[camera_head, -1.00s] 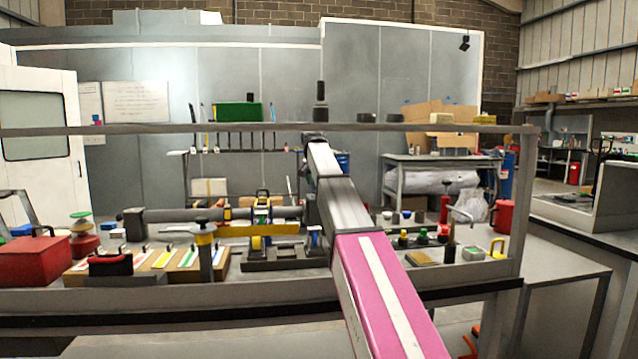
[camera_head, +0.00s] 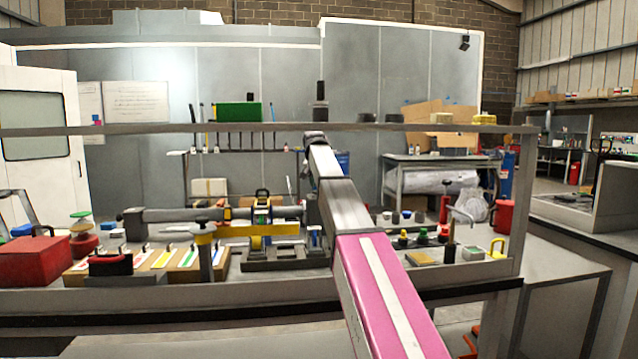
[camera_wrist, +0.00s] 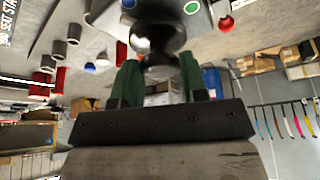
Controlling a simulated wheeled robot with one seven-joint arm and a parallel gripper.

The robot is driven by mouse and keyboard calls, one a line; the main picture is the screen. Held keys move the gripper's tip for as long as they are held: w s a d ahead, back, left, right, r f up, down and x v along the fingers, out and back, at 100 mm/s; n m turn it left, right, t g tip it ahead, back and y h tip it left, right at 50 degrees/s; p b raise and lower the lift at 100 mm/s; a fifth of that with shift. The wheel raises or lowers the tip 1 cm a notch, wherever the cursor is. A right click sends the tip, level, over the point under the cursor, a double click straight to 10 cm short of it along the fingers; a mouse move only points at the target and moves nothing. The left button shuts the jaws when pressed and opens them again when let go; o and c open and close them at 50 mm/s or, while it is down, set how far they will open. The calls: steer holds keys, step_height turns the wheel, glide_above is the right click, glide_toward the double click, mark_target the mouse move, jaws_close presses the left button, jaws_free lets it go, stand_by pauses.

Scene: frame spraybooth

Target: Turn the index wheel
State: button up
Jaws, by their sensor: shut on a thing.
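In the wrist view my gripper (camera_wrist: 158,66) has its two green fingers closed on the stem of a dark, shiny round knob (camera_wrist: 157,30). A grey plate with coloured dots (camera_wrist: 112,14) lies behind the knob; I cannot tell for certain that it is the index wheel. In the head view my arm reaches over the bench, and my gripper cannot be made out there.
The bench holds a red box (camera_head: 35,262) at left, a wooden board with coloured strips (camera_head: 215,268), a yellow bar (camera_head: 270,230) and a red can (camera_head: 503,216) at right. A grey rail (camera_head: 240,128) crosses above. Hanging tools show in the wrist view (camera_wrist: 285,122).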

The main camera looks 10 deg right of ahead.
steer(key=n+y, duration=0.1)
steer(key=n, duration=0.3)
steer(key=shift+d+n+t+y, duration=0.15)
steer(key=shift+n+t+y, duration=0.15)
steer(key=shift+n+y, duration=0.1)
steer(key=n+y, duration=0.1)
steer(key=n, duration=0.3)
steer(key=shift+d+y, duration=0.15)
steer(key=shift+y, duration=0.25)
steer(key=n+y, duration=0.1)
steer(key=n, duration=0.2)
steer(key=n+g, duration=0.1)
steer(key=n, duration=0.2)
steer(key=shift+w+d+g+y, duration=0.1)
steer(key=shift+g+y, duration=0.2)
steer(key=shift+y, duration=0.1)
steer(key=n+g, duration=0.1)
steer(key=n, duration=0.3)
steer(key=shift+y, duration=0.3)
steer(key=shift+n+g, duration=0.3)
steer(key=o, duration=0.9)
steer(key=v, duration=1)
steer(key=shift+d+r, duration=0.25)
steer(key=shift+r, duration=0.1)
